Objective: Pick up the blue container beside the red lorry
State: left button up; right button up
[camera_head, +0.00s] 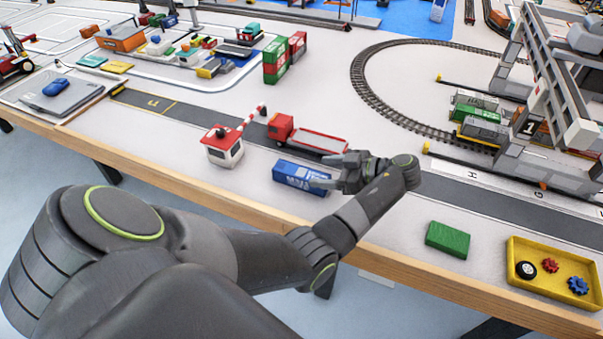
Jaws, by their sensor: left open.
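The blue container (301,177) lies on the table near its front edge, with white markings on its side. The red lorry (305,135), with an empty pale flatbed, stands just behind it on the dark road strip. My left gripper (332,175) is open at the right end of the blue container. Its fingers point left and partly hide that end. I cannot tell whether they touch it. My right gripper is not in view.
A white and red gate cabin (223,146) with a striped barrier stands left of the container. A green block (447,240) and a yellow tray (521,283) lie at the right front. A grey gantry crane (545,110) and curved track (365,85) stand behind.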

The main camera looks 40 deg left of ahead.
aim_at(307, 174)
pick_arm(q)
jog(key=b+x, duration=0.1)
jog(key=x, duration=0.1)
jog(key=b+x, duration=0.1)
jog(key=b, duration=0.1)
jog(key=shift+s+a+f, duration=0.15)
jog(key=shift+s+f, duration=0.05)
jog(key=shift+f, duration=0.35)
jog(key=shift+s+a+f+b, duration=0.1)
jog(key=shift+a+b, duration=0.25)
jog(key=shift+b, duration=0.1)
jog(key=shift+a, duration=0.25)
jog(key=shift+c, duration=0.5)
jog(key=c, duration=1.1)
jog(key=shift+o, duration=0.2)
jog(key=shift+r, duration=0.3)
